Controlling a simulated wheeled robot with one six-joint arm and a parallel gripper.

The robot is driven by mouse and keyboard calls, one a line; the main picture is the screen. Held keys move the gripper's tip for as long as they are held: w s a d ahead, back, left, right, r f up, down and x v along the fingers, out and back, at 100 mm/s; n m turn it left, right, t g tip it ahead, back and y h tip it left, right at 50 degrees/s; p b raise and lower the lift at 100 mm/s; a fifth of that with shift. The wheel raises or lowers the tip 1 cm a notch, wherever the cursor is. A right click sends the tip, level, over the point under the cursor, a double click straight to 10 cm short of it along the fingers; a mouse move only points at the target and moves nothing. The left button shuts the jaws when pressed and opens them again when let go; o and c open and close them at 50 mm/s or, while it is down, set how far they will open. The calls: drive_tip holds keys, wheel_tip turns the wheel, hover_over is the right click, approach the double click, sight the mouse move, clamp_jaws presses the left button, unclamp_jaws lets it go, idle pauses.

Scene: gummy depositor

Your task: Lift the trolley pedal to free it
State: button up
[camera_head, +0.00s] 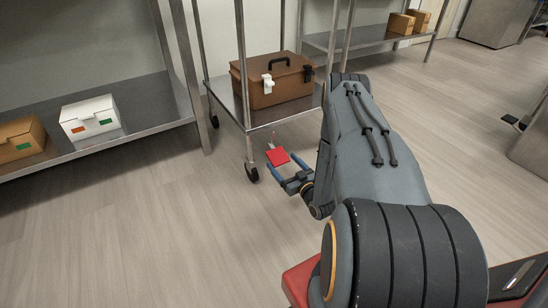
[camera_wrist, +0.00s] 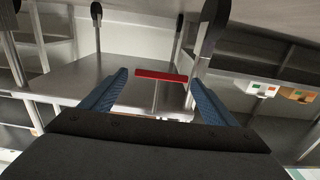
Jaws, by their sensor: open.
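The red trolley pedal (camera_head: 277,157) sticks out low at the front of the trolley (camera_head: 285,119), below its lower shelf. My gripper (camera_head: 286,167) is open, with its blue fingers reaching toward the pedal. In the wrist view the pedal (camera_wrist: 161,75) shows as a red bar on a thin metal stem. It lies across the gap between the fingertips (camera_wrist: 159,77) of my gripper, with one finger at each side. I see no grip on it, and cannot tell whether a finger touches it. A black caster (camera_head: 252,173) stands left of the pedal.
A brown case (camera_head: 274,80) with a black handle sits on the trolley shelf. A metal shelf (camera_head: 150,95) at left holds a white box (camera_head: 90,117) and a brown box (camera_head: 20,142). More boxes (camera_head: 408,22) stand on the rear shelf. The floor in front of the trolley is clear.

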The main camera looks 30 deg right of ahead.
sight(276, 155)
drive_tip(key=w+b, duration=0.1)
drive_tip(key=w, duration=0.1)
drive_tip(key=w+b, duration=0.1)
drive_tip(key=w, duration=0.2)
drive_tip(key=w+b, duration=0.1)
drive_tip(key=w, duration=0.1)
drive_tip(key=shift+w+a, duration=0.25)
drive_tip(key=shift+w, duration=0.15)
